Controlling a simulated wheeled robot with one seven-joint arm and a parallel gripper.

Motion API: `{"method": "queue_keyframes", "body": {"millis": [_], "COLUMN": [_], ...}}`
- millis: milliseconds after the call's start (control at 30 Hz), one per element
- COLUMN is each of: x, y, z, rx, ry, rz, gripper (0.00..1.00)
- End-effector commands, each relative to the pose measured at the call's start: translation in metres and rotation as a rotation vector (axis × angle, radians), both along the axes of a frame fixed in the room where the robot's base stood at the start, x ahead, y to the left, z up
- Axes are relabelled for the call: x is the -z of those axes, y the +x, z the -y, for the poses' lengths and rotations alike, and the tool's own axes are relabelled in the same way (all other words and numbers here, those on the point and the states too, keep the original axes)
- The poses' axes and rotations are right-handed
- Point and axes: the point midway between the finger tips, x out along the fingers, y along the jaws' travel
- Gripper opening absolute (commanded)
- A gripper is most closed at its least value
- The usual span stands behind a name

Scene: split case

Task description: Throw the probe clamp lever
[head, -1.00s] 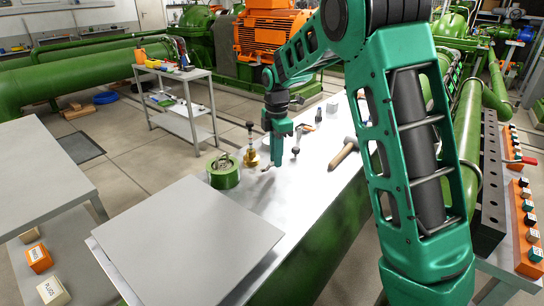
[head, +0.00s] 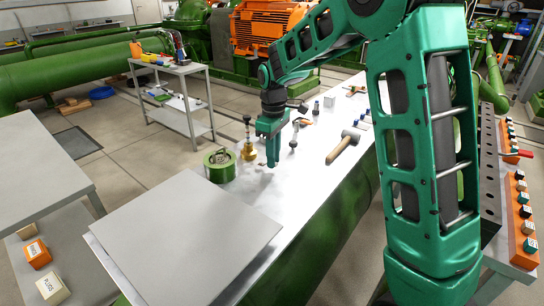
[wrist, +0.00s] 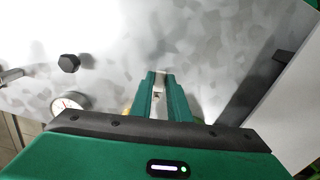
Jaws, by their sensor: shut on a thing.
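My gripper (head: 269,163) points down over the near part of the bright metal bench top, just right of the brass fitting (head: 248,150) with a dark knob on top. In the wrist view my gripper's fingers (wrist: 160,84) are close together on a small pale thing (wrist: 159,92), mostly hidden between them. A black knob (wrist: 69,63) stands apart to the left in the wrist view, with a metal rod (wrist: 11,77) beyond it. A round white-faced gauge (wrist: 68,103) is partly covered by the gripper body. I cannot tell which part is the probe clamp lever.
A green round can-like part (head: 219,166) stands left of the brass fitting. A mallet (head: 343,147) lies to the right. A grey plate (head: 170,240) covers the near bench end. Small parts stand farther back. Bare bench top lies between gripper and mallet.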

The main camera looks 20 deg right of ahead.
Motion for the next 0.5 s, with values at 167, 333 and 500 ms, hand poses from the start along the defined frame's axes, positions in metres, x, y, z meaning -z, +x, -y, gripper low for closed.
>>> {"method": "queue_keyframes", "body": {"millis": [167, 333, 500], "x": [0.0001, 0.0002, 0.0002], "y": [-0.0042, -0.0059, -0.0066], "z": [-0.0032, -0.0055, -0.0063], "rx": [0.1, 0.161, 0.191], "ry": [-0.001, -0.001, -0.001], "rz": [-0.004, -0.004, -0.004], "gripper": [0.0, 0.0, 0.0]}}
